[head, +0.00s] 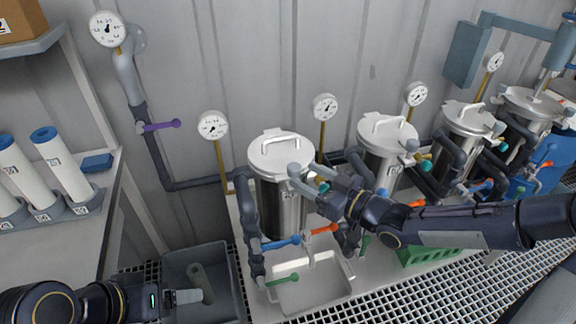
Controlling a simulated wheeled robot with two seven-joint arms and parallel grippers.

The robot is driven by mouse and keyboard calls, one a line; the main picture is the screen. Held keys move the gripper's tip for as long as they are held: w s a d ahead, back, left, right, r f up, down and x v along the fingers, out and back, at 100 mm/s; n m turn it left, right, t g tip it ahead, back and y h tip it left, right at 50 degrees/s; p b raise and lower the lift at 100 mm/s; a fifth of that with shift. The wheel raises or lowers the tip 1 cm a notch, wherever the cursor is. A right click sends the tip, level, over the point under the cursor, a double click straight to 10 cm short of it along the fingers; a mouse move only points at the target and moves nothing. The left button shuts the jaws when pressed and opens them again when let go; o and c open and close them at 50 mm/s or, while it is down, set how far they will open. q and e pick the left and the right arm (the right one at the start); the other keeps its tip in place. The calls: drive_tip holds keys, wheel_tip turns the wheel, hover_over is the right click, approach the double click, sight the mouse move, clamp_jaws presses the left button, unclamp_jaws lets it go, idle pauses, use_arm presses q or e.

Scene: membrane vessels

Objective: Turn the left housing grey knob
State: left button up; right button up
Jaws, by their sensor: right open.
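The left housing (268,203) is a shiny steel vessel with a round handled lid (281,150), standing left of the other vessels. Its grey knob (294,170) shows at the front right edge of the lid. A teal fitting (323,186) shows beside it, partly covered by my gripper. My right gripper (308,180) comes in from the right, open, with its fingertips close to the grey knob. I cannot tell whether they touch it. My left gripper (184,296) is low at the left, over a grey bin; its jaw opening is not clear.
The grey bin (235,292) holds a dull green cylinder (201,283). Dark pipes flank the vessel. A shelf with white cartridges (64,170) stands left.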

sight(288, 166)
drive_tip(key=x, duration=0.6)
drive_tip(key=shift+w+a, duration=0.15)
drive_tip(key=shift+a, duration=0.1)
